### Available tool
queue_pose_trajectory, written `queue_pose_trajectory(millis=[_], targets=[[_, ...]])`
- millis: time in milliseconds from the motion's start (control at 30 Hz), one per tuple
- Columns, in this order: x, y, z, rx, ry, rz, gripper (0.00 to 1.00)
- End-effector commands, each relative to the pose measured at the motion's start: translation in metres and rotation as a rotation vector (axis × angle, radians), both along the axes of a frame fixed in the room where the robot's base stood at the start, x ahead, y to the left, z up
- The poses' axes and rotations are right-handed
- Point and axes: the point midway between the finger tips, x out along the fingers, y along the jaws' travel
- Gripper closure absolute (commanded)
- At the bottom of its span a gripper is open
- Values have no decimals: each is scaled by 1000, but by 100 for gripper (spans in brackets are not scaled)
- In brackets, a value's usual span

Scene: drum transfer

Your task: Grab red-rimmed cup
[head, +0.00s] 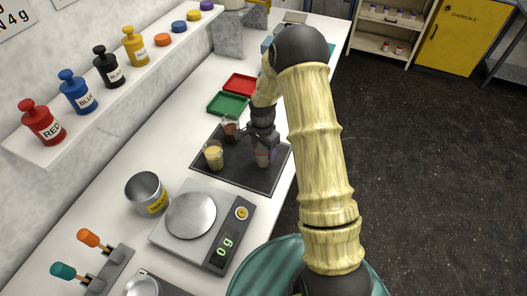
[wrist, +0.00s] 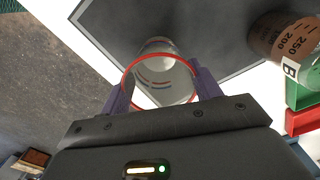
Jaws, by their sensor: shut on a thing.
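The red-rimmed cup (wrist: 160,84) is clear, with a red ring at its rim and small markings on its wall. In the wrist view it sits between the two purple fingers of my gripper (wrist: 160,95), which are shut on it at the rim. In the head view my gripper (head: 262,143) points down over the dark mat (head: 238,178), and the cup (head: 262,158) shows just below it, partly hidden by the fingers. I cannot tell whether the cup's base touches the mat.
A beaker of yellow stuff (head: 214,155) and a brown-filled beaker (head: 230,129) stand close by on the mat. Green (head: 228,104) and red (head: 240,84) trays lie behind. A scale (head: 203,225) reading 0 g and a waste can (head: 147,193) stand in front.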

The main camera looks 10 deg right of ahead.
Motion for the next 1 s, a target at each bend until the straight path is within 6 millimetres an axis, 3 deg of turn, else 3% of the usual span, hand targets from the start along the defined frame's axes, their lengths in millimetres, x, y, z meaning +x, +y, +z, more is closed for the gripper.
queue_pose_trajectory(millis=[500,1000], targets=[[1,-2,82,0,-5,-3,59],[0,-1,91,0,0,-1,59]])
